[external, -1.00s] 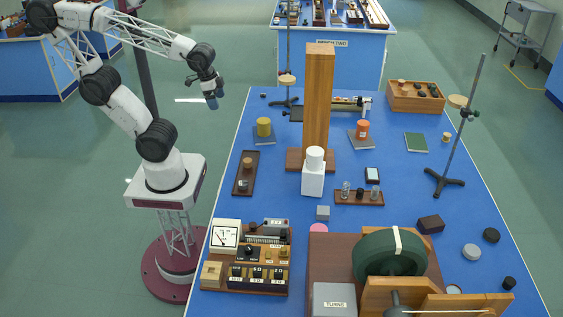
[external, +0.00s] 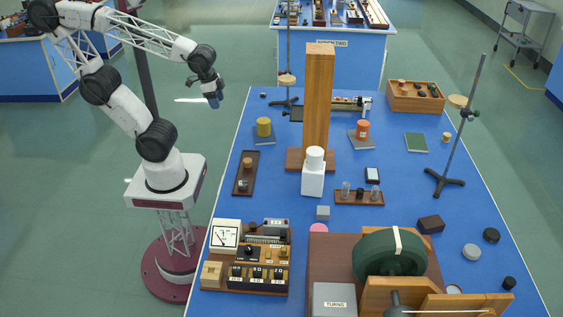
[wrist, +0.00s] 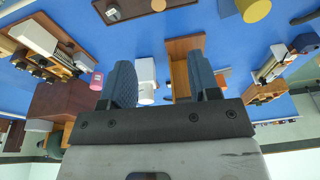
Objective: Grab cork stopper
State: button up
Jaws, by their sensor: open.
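A small tan, cork-like cylinder (external: 446,138) stands on the blue bench at the right, beside the green square. A brown cylinder (external: 247,163) stands on a dark tray (external: 241,184) near the bench's left edge, and its tan round top (wrist: 158,5) shows at the top of the wrist view. I cannot tell for sure which of these is the cork stopper. My gripper (external: 213,102) hangs in the air left of the bench, far from the right-hand cylinder. In the wrist view my gripper (wrist: 163,75) has its two fingers wide apart with nothing held.
A tall wooden post (external: 318,100) stands mid-bench with a white bottle (external: 313,180) before it. A yellow cylinder (external: 264,127), an orange cylinder (external: 363,129), a vial rack (external: 345,199) and a retort stand (external: 465,130) surround it. A meter panel (external: 212,273) and large wheel (external: 375,262) fill the front.

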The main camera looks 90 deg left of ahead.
notch_tip(320, 180, down, 9)
jog(key=a+m+g+y, duration=0.2)
jog(key=m+y, duration=0.3)
jog(key=m, duration=0.1)
jog(key=m+t+y, duration=0.4)
jog(key=m+t, duration=0.6)
jog(key=m, duration=0.9)
send_near(245, 161)
jog(key=x, duration=0.4)
jog(key=shift+w+a+r, duration=0.15)
jog(key=shift+a+r, duration=0.15)
jog(key=shift+a, duration=0.25)
jog(key=shift+d+f+m+h, duration=0.3)
jog(key=shift+d+f+m, duration=0.1)
jog(key=shift+m, duration=0.2)
jog(key=shift+w+a+f, duration=0.1)
jog(key=shift+w+a, duration=0.15)
jog(key=shift+x, duration=2.15)
